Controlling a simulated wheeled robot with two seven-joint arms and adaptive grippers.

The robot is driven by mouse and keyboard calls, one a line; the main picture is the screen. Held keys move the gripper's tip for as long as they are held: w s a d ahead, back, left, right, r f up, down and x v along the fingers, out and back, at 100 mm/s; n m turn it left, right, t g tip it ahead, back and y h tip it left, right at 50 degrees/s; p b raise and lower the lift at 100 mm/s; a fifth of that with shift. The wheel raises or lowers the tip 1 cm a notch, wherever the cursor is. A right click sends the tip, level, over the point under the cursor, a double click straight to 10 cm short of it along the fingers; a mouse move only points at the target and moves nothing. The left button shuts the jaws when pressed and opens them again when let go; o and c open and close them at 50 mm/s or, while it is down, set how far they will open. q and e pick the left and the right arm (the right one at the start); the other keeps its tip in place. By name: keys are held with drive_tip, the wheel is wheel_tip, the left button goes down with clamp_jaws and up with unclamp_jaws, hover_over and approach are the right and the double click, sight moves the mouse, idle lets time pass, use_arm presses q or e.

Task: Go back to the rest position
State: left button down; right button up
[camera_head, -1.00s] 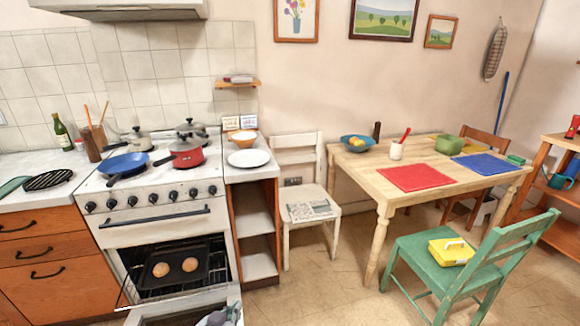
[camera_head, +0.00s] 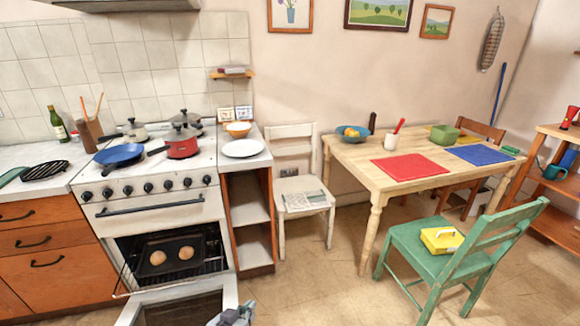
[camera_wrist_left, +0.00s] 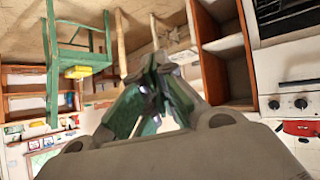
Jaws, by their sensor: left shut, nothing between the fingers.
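My left gripper (camera_head: 232,315) shows as a small grey-blue piece at the bottom edge of the head view, in front of the open oven door. Most of it is cut off there. In the left wrist view its fingers (camera_wrist_left: 153,88) are together, with nothing held between them. The fingers are clear of the furniture behind them. My right gripper is in neither view.
The oven door (camera_head: 185,306) is open, with two round buns on a dark tray (camera_head: 196,251) inside. A white chair (camera_head: 303,195), a wooden table (camera_head: 350,157) and a green chair (camera_head: 420,243) stand to the right. Bare floor (camera_head: 310,290) lies between.

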use_arm(q)
drive_tip(key=shift+s+d, duration=0.1)
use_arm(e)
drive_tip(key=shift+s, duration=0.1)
use_arm(q)
drive_tip(key=shift+f, duration=0.1)
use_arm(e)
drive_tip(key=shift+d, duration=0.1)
